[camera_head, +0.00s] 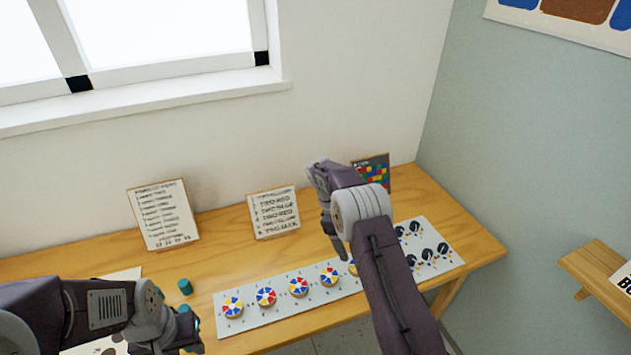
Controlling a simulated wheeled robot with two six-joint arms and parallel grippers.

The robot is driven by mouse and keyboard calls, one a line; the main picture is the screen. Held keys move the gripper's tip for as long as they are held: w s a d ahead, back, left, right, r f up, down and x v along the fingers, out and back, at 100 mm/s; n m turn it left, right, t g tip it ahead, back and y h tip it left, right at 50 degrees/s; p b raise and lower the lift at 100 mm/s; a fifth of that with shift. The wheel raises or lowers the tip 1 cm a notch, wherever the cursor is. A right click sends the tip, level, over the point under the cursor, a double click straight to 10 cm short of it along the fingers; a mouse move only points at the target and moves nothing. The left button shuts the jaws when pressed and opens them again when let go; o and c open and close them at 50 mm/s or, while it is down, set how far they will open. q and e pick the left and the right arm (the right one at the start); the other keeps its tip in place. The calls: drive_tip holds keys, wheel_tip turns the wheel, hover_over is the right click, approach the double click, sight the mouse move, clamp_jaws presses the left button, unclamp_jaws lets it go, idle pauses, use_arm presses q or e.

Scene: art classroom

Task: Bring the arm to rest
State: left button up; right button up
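My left arm comes in from the lower left, and its gripper (186,338) is low over the front left of the wooden table. Its fingers are partly cut by the view and by the wrist, so I cannot tell if it is open or holds anything. My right arm reaches up from the lower right and bends at the elbow. Its gripper (335,245) points down above the white panel with coloured dials (248,317). Its fingers are small and seen from the side, so their opening is unclear. The arm hides part of the panel.
A teal cylinder (185,286) stands beside the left gripper. Two text cards (163,214) (273,213) and a coloured grid card (374,171) stand along the back. A board with dark knobs (445,266) lies right. A wooden shelf (594,266) juts from the right wall.

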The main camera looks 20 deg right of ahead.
wheel_tip(320, 180, up, 6)
drive_tip(key=w+r+t, duration=0.1)
drive_tip(key=s+a+r+m+t+y, duration=0.1)
drive_tip(key=s+a+r, duration=0.2)
drive_tip(key=s+r, duration=0.35)
drive_tip(key=s+a+f+m+t+y, duration=0.1)
drive_tip(key=s+f+m, duration=0.3)
drive_tip(key=s, duration=0.4)
drive_tip(key=s+a+f+m+t+y, duration=0.1)
drive_tip(key=s+a+f+m, duration=0.3)
drive_tip(key=s, duration=0.3)
drive_tip(key=shift+s+f+m, duration=0.2)
drive_tip(key=shift+s+m, duration=0.15)
drive_tip(key=shift+m, duration=0.05)
